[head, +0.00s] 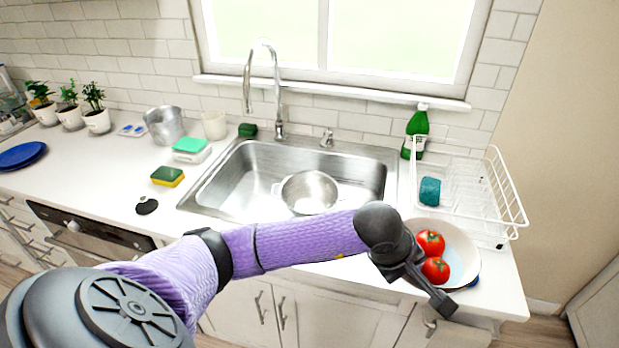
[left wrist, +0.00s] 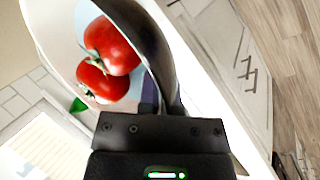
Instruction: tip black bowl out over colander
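The bowl (head: 466,236) has a pale inside and stands at the right end of the counter with two red tomatoes in it. In the left wrist view its wall (left wrist: 150,45) looks dark on the outside. My left gripper (head: 458,292) is at the bowl's near rim. In the left wrist view the fingers (left wrist: 165,98) are close together around the rim, partly hidden by the wall. The tomatoes (head: 432,255) also fill the bowl in the left wrist view (left wrist: 108,60). The steel colander (head: 309,187) sits in the sink. My right gripper is out of view.
The sink (head: 240,179) has a tall faucet (head: 277,95) behind it. A white dish rack (head: 480,190) with a teal cup and a green bottle (head: 417,128) stand behind the bowl. Sponges (head: 167,176) lie left of the sink. My left arm crosses the sink's front edge.

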